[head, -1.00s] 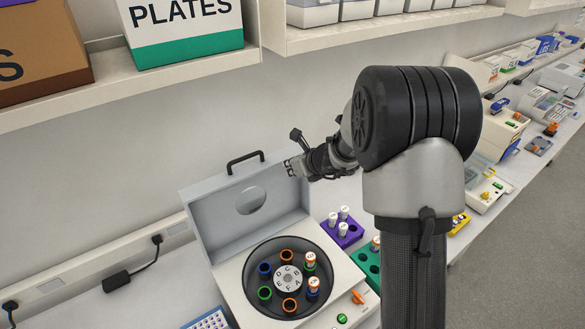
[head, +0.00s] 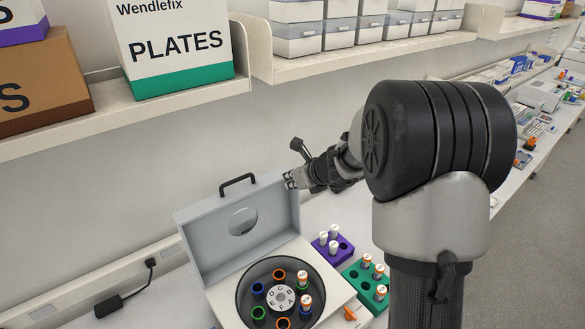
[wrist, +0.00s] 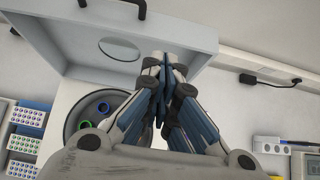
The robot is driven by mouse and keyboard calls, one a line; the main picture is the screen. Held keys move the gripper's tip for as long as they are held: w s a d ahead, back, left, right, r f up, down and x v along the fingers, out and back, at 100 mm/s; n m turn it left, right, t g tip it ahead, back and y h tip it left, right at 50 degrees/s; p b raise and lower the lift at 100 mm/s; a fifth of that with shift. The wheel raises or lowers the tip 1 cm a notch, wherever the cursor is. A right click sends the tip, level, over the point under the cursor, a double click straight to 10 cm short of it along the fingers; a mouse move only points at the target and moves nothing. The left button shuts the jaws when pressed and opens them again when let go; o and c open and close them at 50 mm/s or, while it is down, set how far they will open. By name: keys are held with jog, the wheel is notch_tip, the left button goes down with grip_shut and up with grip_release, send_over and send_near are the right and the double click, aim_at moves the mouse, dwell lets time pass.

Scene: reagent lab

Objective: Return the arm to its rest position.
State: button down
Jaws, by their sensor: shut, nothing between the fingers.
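My gripper (head: 290,181) is at the end of my arm, beside the right edge of the raised centrifuge lid (head: 200,220) in the head view. In the wrist view my gripper (wrist: 163,62) shows its fingers together, with nothing between them. The lid's round window and handle also show in the wrist view. I cannot tell whether the gripper touches the lid. My arm is bent, with its big dark joint in front of the bench at the right of the head view.
The open centrifuge has a rotor (head: 281,296) with coloured holes and two orange-capped tubes. A purple rack (head: 346,252) and a green rack (head: 353,275) with tubes stand to its right. A shelf (head: 190,88) with boxes hangs above. A black adapter (head: 108,307) lies at left.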

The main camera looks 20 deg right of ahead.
jog(key=s+a+f+n+g+b, duration=0.1)
jog(key=s+a+f+n+b, duration=0.1)
jog(key=s+a+n+b, duration=0.35)
jog(key=s+a+f+n+g+y+b, duration=0.1)
jog(key=s+a+n+b, duration=0.1)
jog(key=s+n+b, duration=0.6)
jog(key=s+a+f+n+g+b, duration=0.1)
jog(key=s+a+f+n+b, duration=0.15)
jog(key=s+a+n, duration=0.4)
jog(key=s+d+f+n+g+h+b, duration=0.1)
jog(key=s+d+f+n+h+b, duration=0.1)
jog(key=s+f+n+b, duration=0.4)
jog(key=s+d+f+n+h+b, duration=0.2)
jog(key=s+d+f+n+b, duration=0.3)
jog(key=s, duration=0.8)
notch_tip(320, 180, down, 4)
jog(key=n+b, duration=0.1)
jog(key=b, duration=0.1)
jog(key=shift+s+d+g+b, duration=0.2)
jog(key=shift+g+b, duration=0.15)
jog(key=shift+g, duration=0.05)
